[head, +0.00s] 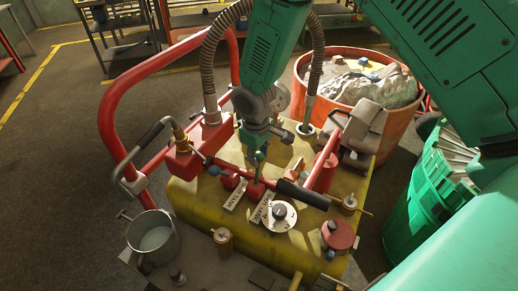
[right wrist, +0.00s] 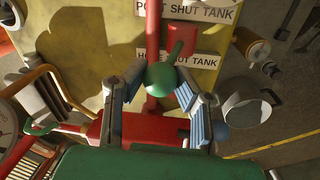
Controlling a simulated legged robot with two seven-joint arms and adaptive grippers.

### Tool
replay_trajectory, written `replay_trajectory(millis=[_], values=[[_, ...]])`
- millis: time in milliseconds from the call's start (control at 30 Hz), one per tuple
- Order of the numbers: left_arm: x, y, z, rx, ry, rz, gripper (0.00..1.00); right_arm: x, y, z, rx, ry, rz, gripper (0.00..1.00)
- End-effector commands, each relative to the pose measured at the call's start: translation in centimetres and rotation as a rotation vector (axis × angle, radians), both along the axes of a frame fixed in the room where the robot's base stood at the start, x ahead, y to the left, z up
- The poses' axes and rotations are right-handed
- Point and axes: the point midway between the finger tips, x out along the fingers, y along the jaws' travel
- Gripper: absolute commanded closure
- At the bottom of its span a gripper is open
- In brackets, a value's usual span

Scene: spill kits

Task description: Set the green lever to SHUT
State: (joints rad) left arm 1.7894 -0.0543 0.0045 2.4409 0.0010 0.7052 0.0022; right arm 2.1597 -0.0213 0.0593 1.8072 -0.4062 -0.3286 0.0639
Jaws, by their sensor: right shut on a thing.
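The green lever (head: 259,158) stands up from its red valve body (head: 256,188) on the yellow tank top in the head view. In the right wrist view, its round green knob (right wrist: 160,77) is between the two blue-padded fingers of my right gripper (right wrist: 158,83). My right gripper (head: 257,149) is shut on this knob, reaching down from above. My left gripper is not in view.
A blue-knobbed lever (head: 213,170) stands just left of the green one. A black-handled bar (head: 302,194) and a round dial (head: 280,216) are close on the right. Red rails (head: 112,110) and a metal pot (head: 152,238) are on the left. An orange drum (head: 398,124) stands behind.

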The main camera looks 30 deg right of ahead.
Motion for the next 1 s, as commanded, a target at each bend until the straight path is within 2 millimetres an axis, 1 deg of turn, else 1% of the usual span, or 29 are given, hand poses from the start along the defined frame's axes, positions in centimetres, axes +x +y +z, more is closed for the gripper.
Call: replay_trajectory(millis=[33, 400, 600, 967, 1000], values=[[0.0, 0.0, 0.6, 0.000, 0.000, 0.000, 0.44, 0.4, 0.7, 0.7, 0.005, -0.015, 0.003, 1.00], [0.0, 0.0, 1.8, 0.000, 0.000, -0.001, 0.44, -0.7, 2.6, 0.8, 0.005, -0.017, 0.002, 1.00], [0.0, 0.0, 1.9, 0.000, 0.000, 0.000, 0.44, -1.0, 3.0, 0.8, 0.003, -0.016, 0.001, 1.00], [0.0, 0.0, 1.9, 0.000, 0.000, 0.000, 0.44, -0.9, 2.8, 0.8, 0.006, -0.018, 0.001, 1.00], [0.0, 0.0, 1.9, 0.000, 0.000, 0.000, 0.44, -0.9, 2.8, 0.8, 0.006, -0.018, 0.001, 0.67]])
